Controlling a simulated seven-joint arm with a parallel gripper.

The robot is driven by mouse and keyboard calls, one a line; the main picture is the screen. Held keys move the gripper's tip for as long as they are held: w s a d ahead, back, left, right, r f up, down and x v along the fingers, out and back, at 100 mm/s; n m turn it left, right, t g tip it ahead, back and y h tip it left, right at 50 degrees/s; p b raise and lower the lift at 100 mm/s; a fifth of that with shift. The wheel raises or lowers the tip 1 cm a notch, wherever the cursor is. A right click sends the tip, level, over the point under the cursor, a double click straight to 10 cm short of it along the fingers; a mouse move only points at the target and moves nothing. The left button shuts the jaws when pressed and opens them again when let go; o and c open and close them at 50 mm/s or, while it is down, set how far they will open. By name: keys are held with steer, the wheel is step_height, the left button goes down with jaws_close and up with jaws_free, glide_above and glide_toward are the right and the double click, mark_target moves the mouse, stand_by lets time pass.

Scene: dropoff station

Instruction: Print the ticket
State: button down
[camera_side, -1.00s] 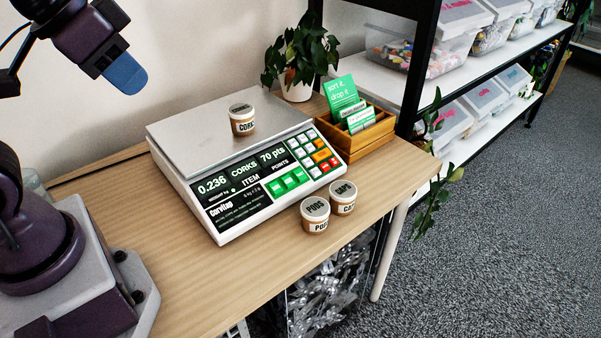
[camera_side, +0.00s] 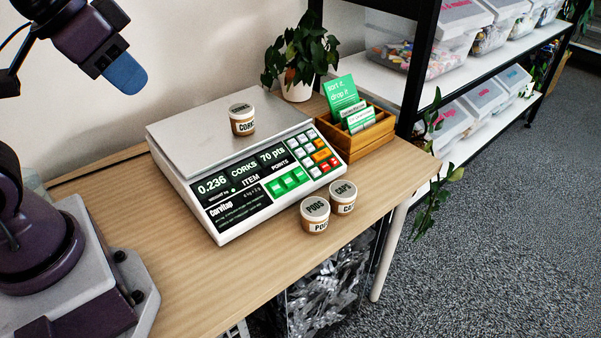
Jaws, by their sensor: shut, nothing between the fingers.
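The scale (camera_side: 225,205) stands on the wooden table, its metal plate (camera_side: 195,130) at the back and its sloped panel facing front. The display (camera_side: 230,180) reads 0.236, CORKS, 70 pts. A jar labelled CORKS (camera_side: 242,122) stands upright on the plate. My gripper (camera_side: 125,74) is at the upper left, above and apart from the scale, its blue fingers shut and empty.
Jars labelled PODS (camera_side: 315,215) and CAPS (camera_side: 343,197) stand in front of the scale. A wooden card box (camera_side: 350,148) and a potted plant (camera_side: 297,88) stand behind. A black-framed shelf (camera_side: 420,70) is at right. The table's left front (camera_side: 180,265) is clear.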

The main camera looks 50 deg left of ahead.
steer(key=shift+f, duration=0.1)
stand_by(0.7)
steer(key=w+d+f+n+g+h, duration=0.2)
steer(key=w+d+f+g, duration=0.15)
steer(key=w+f, duration=0.4)
steer(key=n+t+h, duration=0.1)
steer(key=n+t, duration=0.2)
steer(key=n, duration=1)
glide_above(300, 175)
steer(key=d, duration=0.5)
step_height(300, 175, down, 13)
steer(key=shift+s, duration=0.15)
steer(key=shift+a+f, duration=0.55)
steer(key=shift+f, duration=0.8)
steer(key=shift+a+f, duration=0.6)
steer(key=shift+f, duration=0.7)
steer(key=shift+a+f, duration=0.55)
steer(key=shift+f, duration=0.8)
